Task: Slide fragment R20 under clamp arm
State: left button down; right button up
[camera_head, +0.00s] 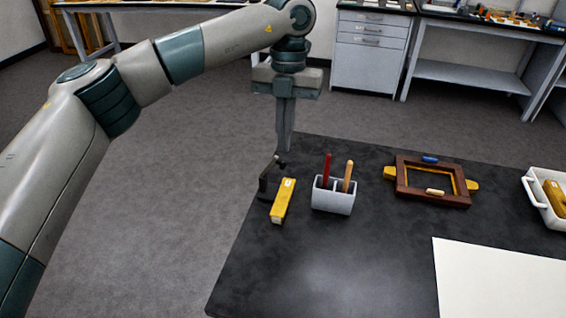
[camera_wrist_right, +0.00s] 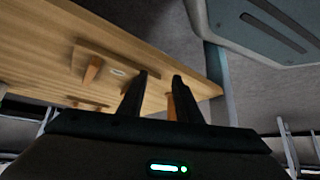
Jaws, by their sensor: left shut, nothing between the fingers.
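A gilt fragment (camera_head: 282,203), a yellow bar with a white label too small to read, lies on the dark table near its left edge. A small dark clamp (camera_head: 264,186) stands at that edge, just left of the fragment's far end. I cannot tell whether its arm overlaps the fragment. My left gripper (camera_head: 285,148) points down above the clamp, beyond the fragment, with its fingers shut and empty. My right gripper is outside the head view. In the right wrist view its two fingers (camera_wrist_right: 160,92) are apart with nothing held between them.
A grey holder (camera_head: 333,199) with red and tan handles stands right of the fragment. A brown frame (camera_head: 432,184), a white tray (camera_head: 547,205) and a white sheet (camera_head: 500,280) lie farther right. The table's front left is clear. A wooden surface (camera_wrist_right: 60,40) fills the right wrist view's upper left.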

pick_arm(q)
jog(key=shift+w+d+r, duration=0.1)
jog(key=shift+w+r, duration=0.05)
jog(key=shift+r, duration=0.7)
jog(key=shift+w+r, duration=0.15)
jog(key=shift+r, duration=0.7)
jog(key=shift+s, duration=0.1)
